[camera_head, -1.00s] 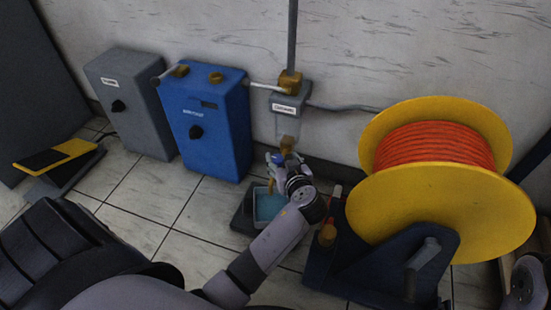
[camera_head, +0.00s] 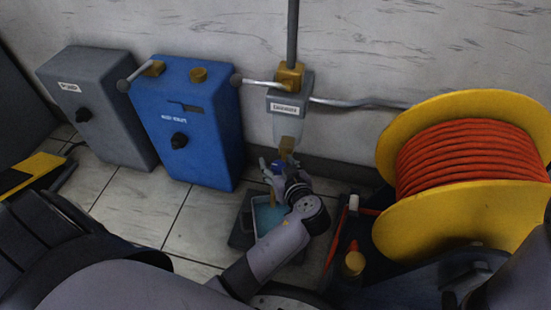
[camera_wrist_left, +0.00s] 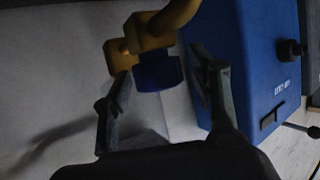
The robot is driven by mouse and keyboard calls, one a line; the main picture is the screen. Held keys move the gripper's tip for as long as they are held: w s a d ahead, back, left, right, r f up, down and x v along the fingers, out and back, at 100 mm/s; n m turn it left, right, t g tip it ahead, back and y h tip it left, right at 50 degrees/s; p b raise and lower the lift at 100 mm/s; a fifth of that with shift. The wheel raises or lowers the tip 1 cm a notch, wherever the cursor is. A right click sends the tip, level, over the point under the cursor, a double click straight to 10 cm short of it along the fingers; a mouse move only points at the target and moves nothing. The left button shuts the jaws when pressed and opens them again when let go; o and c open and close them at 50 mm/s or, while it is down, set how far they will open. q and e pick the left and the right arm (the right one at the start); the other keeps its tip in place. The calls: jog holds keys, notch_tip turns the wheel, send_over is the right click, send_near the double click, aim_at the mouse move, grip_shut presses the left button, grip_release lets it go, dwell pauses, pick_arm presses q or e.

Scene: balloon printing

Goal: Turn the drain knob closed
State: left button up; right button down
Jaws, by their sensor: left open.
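The blue drain knob (camera_head: 278,163) sits on the brass drain fitting (camera_head: 287,146), below the labelled grey unit on the wall. In the left wrist view the knob (camera_wrist_left: 158,73) hangs under the bent brass pipe (camera_wrist_left: 155,32). My left gripper (camera_head: 272,172) is at the knob, its wrist partly hiding the area. In the left wrist view its open fingers (camera_wrist_left: 160,66) stand on either side of the knob, with gaps visible; firm contact cannot be told. My right gripper is not in view.
A tray with bluish liquid (camera_head: 268,214) stands on the floor below the fitting. A blue box (camera_head: 205,140) and grey box (camera_head: 95,110) stand left. A yellow spool (camera_head: 430,225) with orange hose (camera_head: 470,150) crowds the right. Tiled floor is clear at left centre.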

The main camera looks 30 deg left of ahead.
pick_arm(q)
jog(key=shift+c, duration=0.5)
jog(key=c, duration=1.1)
